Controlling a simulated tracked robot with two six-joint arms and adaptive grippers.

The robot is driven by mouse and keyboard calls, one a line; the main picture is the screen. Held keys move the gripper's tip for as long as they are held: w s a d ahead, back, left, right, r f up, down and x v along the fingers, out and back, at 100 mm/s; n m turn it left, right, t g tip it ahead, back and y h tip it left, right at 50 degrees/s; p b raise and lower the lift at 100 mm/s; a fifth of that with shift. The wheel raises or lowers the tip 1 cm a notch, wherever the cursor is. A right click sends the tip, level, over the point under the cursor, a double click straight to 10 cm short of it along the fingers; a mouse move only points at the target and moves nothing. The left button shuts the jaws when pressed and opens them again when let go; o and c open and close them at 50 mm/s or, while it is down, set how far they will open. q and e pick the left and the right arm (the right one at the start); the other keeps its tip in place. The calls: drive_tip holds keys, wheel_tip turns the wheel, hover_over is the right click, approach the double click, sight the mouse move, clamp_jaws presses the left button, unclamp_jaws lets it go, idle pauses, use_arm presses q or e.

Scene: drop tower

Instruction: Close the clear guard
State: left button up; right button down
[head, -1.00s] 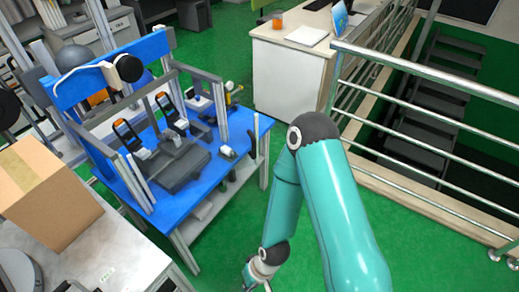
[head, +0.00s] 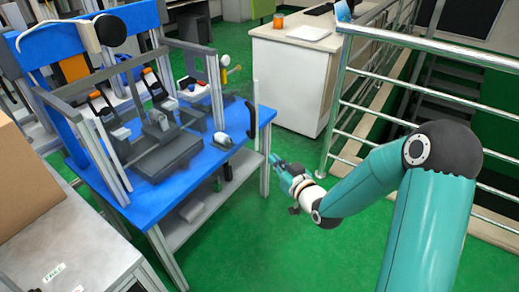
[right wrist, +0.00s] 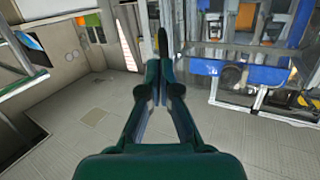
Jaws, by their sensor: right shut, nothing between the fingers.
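The blue workstation (head: 232,155) stands left of my right arm, with grey upright posts (head: 215,90) around its fixtures. At its right edge is a thin pale upright (head: 256,100) with a black curved handle (head: 252,118). This looks like the clear guard seen nearly edge-on, swung out from the frame; its transparent face is hard to make out. My right gripper (head: 283,170) is shut and empty, right of the handle and lower in the picture, apart from it. In the right wrist view, its fingers (right wrist: 160,45) meet, with the blue workstation (right wrist: 240,74) to the right. My left gripper is out of view.
A metal railing (head: 430,43) runs along a stairwell at right, close to my right arm. A white cabinet (head: 288,85) stands behind. A cardboard box (head: 30,185) sits on a bench at left.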

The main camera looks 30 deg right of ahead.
drive_tip(key=d+r+t+b, duration=0.1)
drive_tip(key=d+r, duration=0.1)
use_arm(q)
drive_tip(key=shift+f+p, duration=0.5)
drive_tip(key=shift+p, duration=0.15)
use_arm(e)
approach(257, 122)
drive_tip(key=shift+h, duration=0.4)
drive_tip(key=w, duration=0.7)
drive_tip(key=shift+w+d+f, duration=0.1)
drive_tip(key=shift+d+f, duration=0.1)
drive_tip(key=shift+f, duration=0.15)
